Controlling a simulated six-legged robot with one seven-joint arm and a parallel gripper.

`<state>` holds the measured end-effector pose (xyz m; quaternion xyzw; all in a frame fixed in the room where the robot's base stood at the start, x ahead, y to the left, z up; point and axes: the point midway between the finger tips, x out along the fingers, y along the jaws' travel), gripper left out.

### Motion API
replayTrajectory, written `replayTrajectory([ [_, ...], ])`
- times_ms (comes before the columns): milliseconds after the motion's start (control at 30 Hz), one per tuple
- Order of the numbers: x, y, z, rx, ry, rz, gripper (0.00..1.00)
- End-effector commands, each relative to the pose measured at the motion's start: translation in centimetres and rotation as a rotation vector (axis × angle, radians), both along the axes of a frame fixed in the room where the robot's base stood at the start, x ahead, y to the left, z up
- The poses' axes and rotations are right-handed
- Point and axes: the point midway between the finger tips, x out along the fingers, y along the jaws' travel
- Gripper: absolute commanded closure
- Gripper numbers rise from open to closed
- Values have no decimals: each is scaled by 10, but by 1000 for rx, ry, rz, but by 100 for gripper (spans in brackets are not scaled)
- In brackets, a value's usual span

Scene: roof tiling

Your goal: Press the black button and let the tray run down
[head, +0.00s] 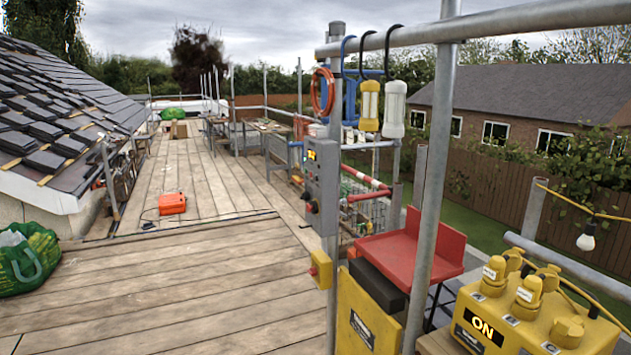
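A grey control box (322,180) is fixed to an upright scaffold pole right of the middle of the head view. A lit yellow display (311,155) is near its top. A small dark round control (312,207) sticks out low on its face; it may be the black button, but it is too small to be sure. A red tray-like carrier (412,248) with raised sides stands to the right, beyond the pole and the railing. It appears to be at deck height. My gripper is not in view.
A yellow box with a red part (320,269) hangs below the control box. A yellow power unit (520,318) marked ON fills the lower right. Scaffold poles (434,170) stand before the carrier. An orange case (172,203) and green bag (28,257) lie on the mostly clear planks.

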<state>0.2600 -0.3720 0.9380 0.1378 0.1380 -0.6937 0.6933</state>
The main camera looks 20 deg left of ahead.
Motion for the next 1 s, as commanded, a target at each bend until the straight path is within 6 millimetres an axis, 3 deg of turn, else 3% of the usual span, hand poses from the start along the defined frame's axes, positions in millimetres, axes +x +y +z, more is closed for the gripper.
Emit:
replayTrajectory([
  [100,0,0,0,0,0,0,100],
  [1000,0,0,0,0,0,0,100],
])
